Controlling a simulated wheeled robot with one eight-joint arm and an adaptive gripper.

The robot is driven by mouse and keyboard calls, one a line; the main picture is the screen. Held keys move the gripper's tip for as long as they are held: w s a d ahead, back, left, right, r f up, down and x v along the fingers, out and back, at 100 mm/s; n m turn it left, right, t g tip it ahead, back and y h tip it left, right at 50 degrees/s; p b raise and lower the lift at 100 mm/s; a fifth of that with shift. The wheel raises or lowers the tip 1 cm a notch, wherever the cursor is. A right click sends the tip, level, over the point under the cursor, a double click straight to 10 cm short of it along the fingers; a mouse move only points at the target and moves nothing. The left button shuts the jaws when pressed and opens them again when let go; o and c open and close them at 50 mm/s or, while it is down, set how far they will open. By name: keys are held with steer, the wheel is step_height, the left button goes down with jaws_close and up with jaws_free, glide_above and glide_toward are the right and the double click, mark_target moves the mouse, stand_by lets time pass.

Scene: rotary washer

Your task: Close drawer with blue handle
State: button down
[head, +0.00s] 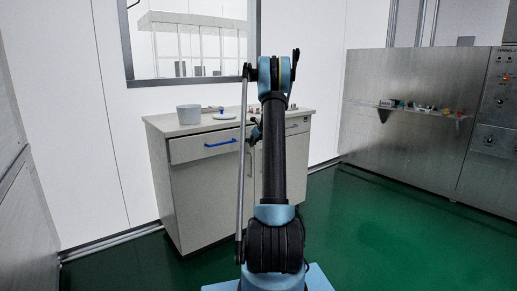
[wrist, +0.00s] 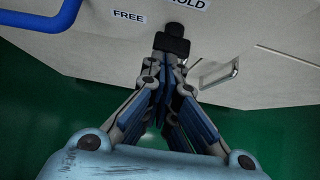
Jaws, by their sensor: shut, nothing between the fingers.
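The drawer with the blue handle (head: 220,142) is the left drawer (head: 186,150) of the white cabinet in the head view. Its front looks slightly forward of the door below, but how far it is open is hard to tell. In the wrist view the blue handle (wrist: 48,20) crosses the top left corner. My gripper (wrist: 172,38) is shut and empty, its tips in front of the pale cabinet front, right of the blue handle. I cannot tell whether they touch it. In the head view my arm mostly hides the gripper.
A metal handle (wrist: 222,75) shows right of my fingers. A steel unit (head: 400,150) with a shelf stands at right. Green floor (head: 350,225) is clear in front of it.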

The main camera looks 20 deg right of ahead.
mark_target(246, 139)
steer(key=w, duration=0.1)
steer(key=w+a, duration=0.1)
steer(key=w, duration=0.1)
steer(key=w+a, duration=0.1)
steer(key=w, duration=0.1)
steer(key=shift+w, duration=0.1)
steer(key=shift+w+a+r, duration=0.15)
steer(key=shift+w, duration=0.1)
